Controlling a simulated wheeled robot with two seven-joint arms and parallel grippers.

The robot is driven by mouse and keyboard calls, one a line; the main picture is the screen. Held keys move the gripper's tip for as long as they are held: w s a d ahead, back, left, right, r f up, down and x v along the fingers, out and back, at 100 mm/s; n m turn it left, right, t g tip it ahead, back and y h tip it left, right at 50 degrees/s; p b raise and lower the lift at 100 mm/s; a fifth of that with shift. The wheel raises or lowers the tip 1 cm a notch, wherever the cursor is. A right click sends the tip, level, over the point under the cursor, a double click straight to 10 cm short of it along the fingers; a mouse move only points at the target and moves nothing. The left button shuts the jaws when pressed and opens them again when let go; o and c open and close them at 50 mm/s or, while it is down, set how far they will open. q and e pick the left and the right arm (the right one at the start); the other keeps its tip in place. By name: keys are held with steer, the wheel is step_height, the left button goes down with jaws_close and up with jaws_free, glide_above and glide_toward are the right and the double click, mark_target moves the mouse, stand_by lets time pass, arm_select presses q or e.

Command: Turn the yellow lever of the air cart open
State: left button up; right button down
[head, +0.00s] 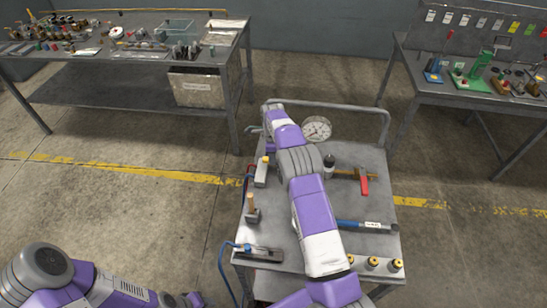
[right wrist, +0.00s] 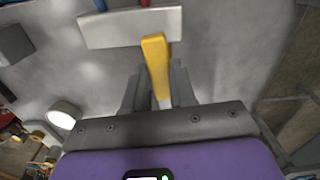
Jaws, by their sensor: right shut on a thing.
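The yellow lever (right wrist: 156,62) shows in the right wrist view, reaching down from a pale grey block (right wrist: 130,27) with a blue and a red line at its top. My right gripper (right wrist: 157,88) has a finger on each side of the lever and is shut on it. In the head view my right arm stretches across the air cart (head: 350,160) to its far left corner.
On the cart lie a round gauge (head: 317,129), a red-headed hammer (head: 363,180), a blue-handled tool (head: 365,225) and several yellow-capped parts (head: 372,263). A laden workbench (head: 110,75) stands at the back left, another table (head: 475,97) at the back right. Floor left of the cart is clear.

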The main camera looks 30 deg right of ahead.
steer(key=shift+w+d+m, duration=0.25)
steer(key=shift+w+m, duration=0.15)
steer(key=shift+m, duration=0.2)
steer(key=c, duration=0.9)
jaws_free()
steer(key=shift+d, duration=0.1)
step_height(320, 180, up, 8)
steer(key=shift+f+p, duration=0.2)
steer(key=shift+p, duration=0.4)
steer(key=shift+r, duration=0.1)
